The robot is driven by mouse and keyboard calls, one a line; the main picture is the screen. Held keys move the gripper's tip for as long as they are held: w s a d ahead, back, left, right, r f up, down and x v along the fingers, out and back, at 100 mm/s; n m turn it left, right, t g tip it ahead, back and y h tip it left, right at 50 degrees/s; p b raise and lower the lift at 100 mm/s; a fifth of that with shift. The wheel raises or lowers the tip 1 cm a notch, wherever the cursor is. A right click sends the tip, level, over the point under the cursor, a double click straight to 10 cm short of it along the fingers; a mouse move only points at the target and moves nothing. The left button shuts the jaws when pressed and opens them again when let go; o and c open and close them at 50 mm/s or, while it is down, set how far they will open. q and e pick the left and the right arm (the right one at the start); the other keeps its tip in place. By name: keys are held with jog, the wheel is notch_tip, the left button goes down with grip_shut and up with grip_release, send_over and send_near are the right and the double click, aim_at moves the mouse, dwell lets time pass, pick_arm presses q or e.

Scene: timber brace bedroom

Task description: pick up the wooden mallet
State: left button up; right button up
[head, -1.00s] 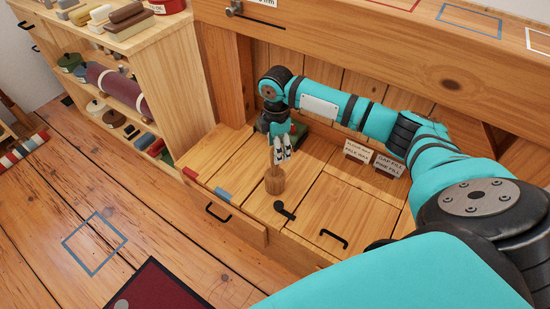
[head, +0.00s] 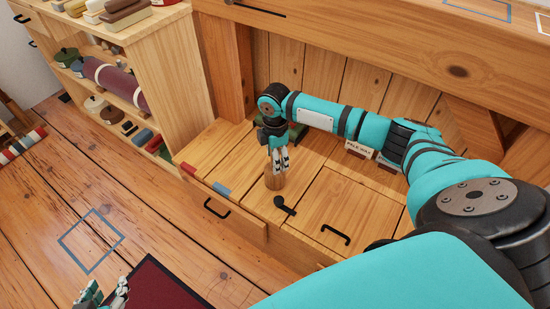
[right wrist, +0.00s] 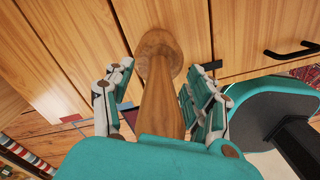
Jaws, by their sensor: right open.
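The wooden mallet (head: 274,181) stands on the wooden bench top with its thick head down. In the right wrist view its handle (right wrist: 160,100) rises toward the camera from the round head (right wrist: 158,50). My right gripper (head: 279,160) points down over the mallet. In the right wrist view my right gripper (right wrist: 158,103) is open, with one finger on each side of the handle and a gap visible on the left. In the head view the fingers hide the handle. My left gripper (head: 105,292) shows at the bottom left edge, partly cut off; its opening is unclear.
Red (head: 188,169) and blue (head: 221,189) blocks sit along the bench's left edge. Small sign cards (head: 359,149) stand behind, partly hidden by my arm. A loaded shelf (head: 165,70) stands left.

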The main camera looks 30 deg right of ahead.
jog(key=shift+c, duration=0.3)
grip_shut()
jog(key=shift+r, duration=0.2)
